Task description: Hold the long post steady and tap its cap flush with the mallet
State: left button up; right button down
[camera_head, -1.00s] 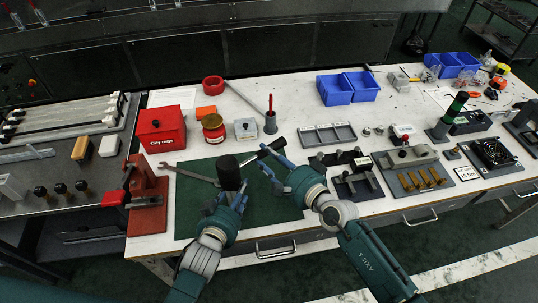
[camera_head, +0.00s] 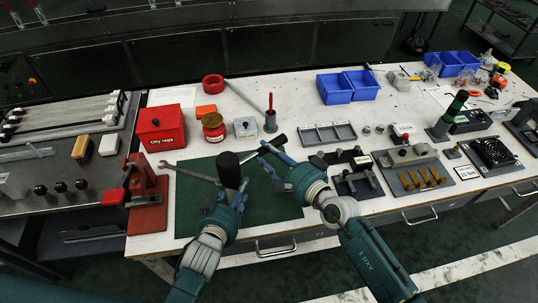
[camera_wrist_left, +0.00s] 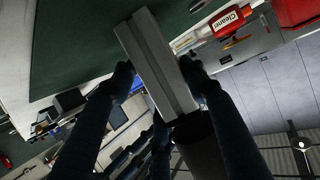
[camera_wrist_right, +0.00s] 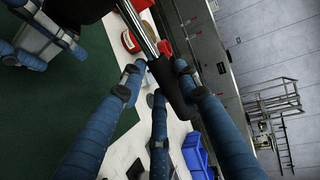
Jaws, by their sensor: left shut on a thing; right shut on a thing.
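My left gripper (camera_head: 228,198) is shut on the long post, a grey square metal bar (camera_wrist_left: 158,62) that shows between its fingers in the left wrist view. The mallet has a thick black cylindrical head (camera_head: 229,170), upright just above my left gripper. The head is also at the post's end in the left wrist view (camera_wrist_left: 205,148); I cannot tell whether they touch. My right gripper (camera_head: 272,161) is shut on the mallet's black handle (camera_head: 279,141). A metal shaft (camera_wrist_right: 143,28) runs from the handle towards the head. The post's cap is hidden.
A green mat (camera_head: 275,207) lies below, with a wrench (camera_head: 190,174) on it. A red press-like stand (camera_head: 147,195) is close on the left. Metal fixtures (camera_head: 357,177) are to the right.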

jog(key=shift+r, duration=0.25)
jog(key=shift+r, duration=2.55)
jog(key=shift+f, duration=0.1)
jog(key=shift+w+d+f, duration=0.1)
jog(key=shift+f, duration=1.1)
jog(key=shift+w+d+f, duration=0.1)
jog(key=shift+f, duration=1.1)
jog(key=shift+s+f, duration=0.1)
jog(key=shift+f, duration=0.05)
jog(key=shift+f, duration=1.2)
jog(key=shift+s, duration=0.1)
jog(key=shift+r, duration=0.75)
